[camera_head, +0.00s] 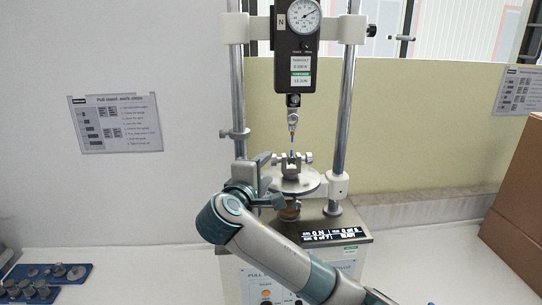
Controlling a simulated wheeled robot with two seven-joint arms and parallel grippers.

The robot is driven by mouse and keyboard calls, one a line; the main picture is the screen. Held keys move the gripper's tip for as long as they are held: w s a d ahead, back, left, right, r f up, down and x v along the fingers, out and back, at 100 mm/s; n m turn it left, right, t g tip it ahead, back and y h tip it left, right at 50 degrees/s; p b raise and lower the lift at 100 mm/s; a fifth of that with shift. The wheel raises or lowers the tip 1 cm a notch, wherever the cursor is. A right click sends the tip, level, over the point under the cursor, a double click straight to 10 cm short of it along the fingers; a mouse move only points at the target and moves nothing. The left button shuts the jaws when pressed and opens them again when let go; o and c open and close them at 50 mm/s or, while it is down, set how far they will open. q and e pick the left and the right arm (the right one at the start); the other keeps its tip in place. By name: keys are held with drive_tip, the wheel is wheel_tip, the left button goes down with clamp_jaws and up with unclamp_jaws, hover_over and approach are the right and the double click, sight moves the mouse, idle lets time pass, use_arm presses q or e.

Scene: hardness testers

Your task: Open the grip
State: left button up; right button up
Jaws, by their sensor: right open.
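The lower grip (291,166) is a small metal clamp with a screw knob on each side, on a round metal plate of the pull stand. A thin blue and orange piece (293,141) hangs in line from the gauge hook above and reaches down to the grip. I cannot tell whether the grip's jaws are closed on it. My right gripper (268,170) is open just left of the grip, near its left knob. My forearm hides part of the stand's front. I cannot tell whether the gripper touches the knob. My left gripper is out of view.
The force gauge (298,56) hangs between two steel columns (344,110). The stand's base (350,258) has a display and buttons. A blue tray (48,281) with metal parts lies at left. A cardboard box (515,210) stands at right. The white table is otherwise mostly clear.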

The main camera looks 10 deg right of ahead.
sight(272, 164)
drive_tip(key=p+x, duration=0.1)
drive_tip(key=x, duration=0.3)
drive_tip(key=shift+r, duration=0.15)
drive_tip(key=shift+w+d+f+p, duration=0.1)
drive_tip(key=shift+w+p, duration=0.15)
drive_tip(key=shift+w, duration=0.1)
drive_tip(key=shift+w+d+f+p, duration=0.15)
drive_tip(key=shift+w+p, duration=0.05)
drive_tip(key=shift+w, duration=0.1)
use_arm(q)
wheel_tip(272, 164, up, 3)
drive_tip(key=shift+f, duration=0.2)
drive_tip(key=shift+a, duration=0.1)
